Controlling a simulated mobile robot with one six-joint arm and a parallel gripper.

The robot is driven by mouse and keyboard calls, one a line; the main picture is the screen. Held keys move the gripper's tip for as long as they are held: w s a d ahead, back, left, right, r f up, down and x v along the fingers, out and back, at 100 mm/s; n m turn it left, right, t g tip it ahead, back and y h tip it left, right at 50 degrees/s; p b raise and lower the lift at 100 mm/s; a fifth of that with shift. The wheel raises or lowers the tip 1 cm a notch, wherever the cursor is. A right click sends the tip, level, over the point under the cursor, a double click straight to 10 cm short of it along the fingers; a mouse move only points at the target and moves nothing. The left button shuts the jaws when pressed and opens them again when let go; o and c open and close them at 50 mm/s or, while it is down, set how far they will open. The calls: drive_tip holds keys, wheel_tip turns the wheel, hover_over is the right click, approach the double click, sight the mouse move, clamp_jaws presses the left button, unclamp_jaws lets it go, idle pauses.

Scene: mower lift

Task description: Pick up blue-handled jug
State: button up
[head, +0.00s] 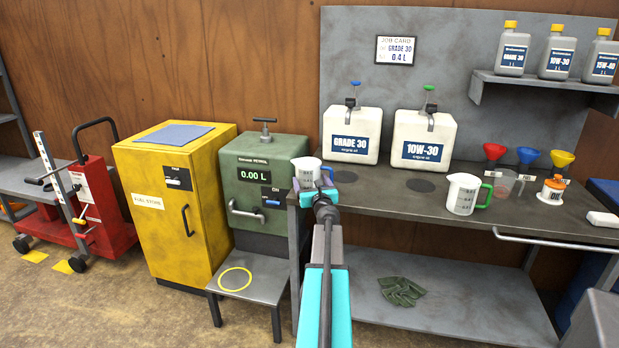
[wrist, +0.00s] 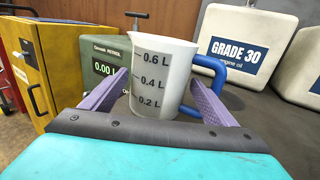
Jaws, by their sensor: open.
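The blue-handled jug (wrist: 160,85) is a translucent white measuring jug with marks from 0.2 L to 0.6 L, upright at the middle of the wrist view. Its blue handle (wrist: 219,72) points right. In the head view the jug (head: 305,168) stands at the bench's left end, partly hidden by my gripper (head: 322,190). In the wrist view my gripper (wrist: 160,82) is open, with one purple finger at each side of the jug body. The right finger overlaps the handle. I cannot tell whether either finger touches the jug.
A green-handled jug (head: 462,194) stands farther right on the bench (head: 560,222). GRADE 30 (head: 351,124) and 10W-30 (head: 422,135) containers stand behind. Left of the bench are a green petrol dispenser (head: 262,165) and a yellow fuel cabinet (head: 165,225).

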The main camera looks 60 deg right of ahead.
sight(311, 173)
drive_tip(key=shift+x, duration=0.95)
drive_tip(key=c, duration=0.8)
drive_tip(key=shift+r, duration=0.15)
drive_tip(key=shift+r+p, duration=0.4)
drive_tip(key=shift+r, duration=0.45)
wheel_tip(311, 173, up, 2)
drive_tip(key=shift+r+p, duration=0.1)
drive_tip(key=shift+p, duration=0.2)
drive_tip(key=s+a, duration=0.2)
drive_tip(key=s, duration=0.3)
drive_tip(key=s+a, duration=0.2)
drive_tip(key=s, duration=0.2)
drive_tip(key=s+a+r+b, duration=0.1)
drive_tip(key=s+a, duration=0.1)
drive_tip(key=s, duration=0.3)
drive_tip(key=shift+s+a, duration=0.25)
drive_tip(key=shift+s, duration=0.05)
